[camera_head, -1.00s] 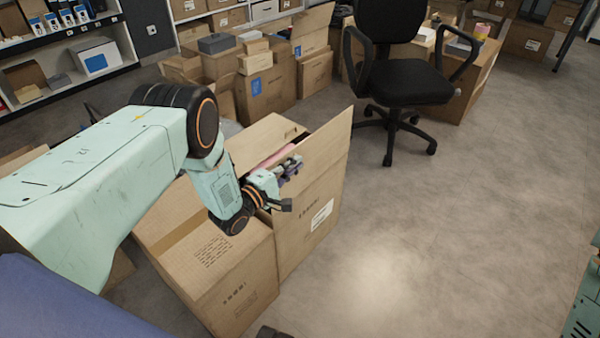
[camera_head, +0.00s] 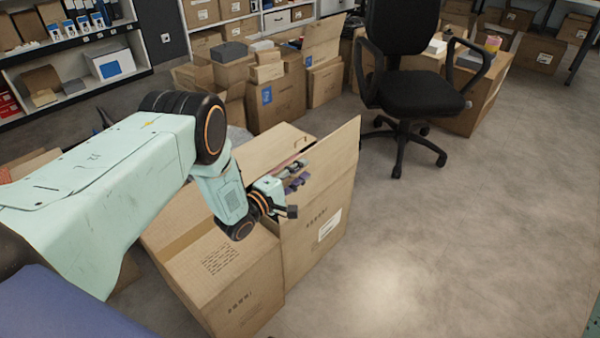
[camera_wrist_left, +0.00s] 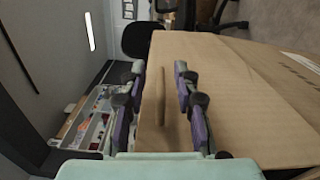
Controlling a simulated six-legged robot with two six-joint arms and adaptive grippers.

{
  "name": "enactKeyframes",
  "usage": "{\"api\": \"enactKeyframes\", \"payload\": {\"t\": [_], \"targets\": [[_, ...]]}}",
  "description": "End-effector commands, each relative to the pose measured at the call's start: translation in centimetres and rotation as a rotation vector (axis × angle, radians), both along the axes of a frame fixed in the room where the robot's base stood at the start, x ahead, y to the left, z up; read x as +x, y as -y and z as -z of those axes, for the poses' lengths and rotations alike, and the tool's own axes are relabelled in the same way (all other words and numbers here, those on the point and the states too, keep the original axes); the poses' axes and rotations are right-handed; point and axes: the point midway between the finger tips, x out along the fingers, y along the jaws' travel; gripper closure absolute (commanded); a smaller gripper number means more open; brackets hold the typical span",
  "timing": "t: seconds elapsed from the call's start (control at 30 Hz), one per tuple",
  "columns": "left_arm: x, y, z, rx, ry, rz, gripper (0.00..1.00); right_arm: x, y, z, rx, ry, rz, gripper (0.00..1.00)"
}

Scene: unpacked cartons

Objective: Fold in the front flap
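The carton (camera_head: 322,222) stands on the floor at the middle of the head view. Its flap (camera_head: 325,165) stands up and leans outward on the right side, above the wall with a white label. Another top panel (camera_head: 268,150) lies nearly flat at the back. My left gripper (camera_head: 298,176) is at the inner side of the raised flap, over the carton. In the left wrist view its two purple-sided fingers (camera_wrist_left: 160,95) are apart, with a cardboard panel (camera_wrist_left: 240,85) with a slot-like mark before them. I cannot tell if they touch it. My right gripper is out of view.
A closed-top carton part (camera_head: 225,265) with printed marks sits nearer to me. A black office chair (camera_head: 410,85) stands behind on the right. More cartons (camera_head: 275,100) and a shelf (camera_head: 85,60) are at the back. The floor (camera_head: 440,250) on the right is clear.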

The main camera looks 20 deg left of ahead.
Motion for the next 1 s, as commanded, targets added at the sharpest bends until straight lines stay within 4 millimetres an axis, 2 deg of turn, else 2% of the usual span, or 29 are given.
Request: {"api": "enactKeyframes", "payload": {"t": [0.23, 0.37, 0.8, 1.0], "targets": [[-0.2, -0.1, 0.1, 0.000, -0.002, -0.001, 0.69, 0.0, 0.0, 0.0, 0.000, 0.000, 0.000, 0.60], [-1.2, -0.6, 0.2, 0.001, -0.004, -0.002, 0.69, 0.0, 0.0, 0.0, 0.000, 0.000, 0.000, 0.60], [-9.1, -3.4, 0.1, -0.001, -0.003, -0.004, 0.69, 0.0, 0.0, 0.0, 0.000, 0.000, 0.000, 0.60], [-11.0, -4.1, 0.0, 0.000, -0.001, -0.001, 0.69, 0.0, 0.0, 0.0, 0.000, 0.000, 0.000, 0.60]]}}
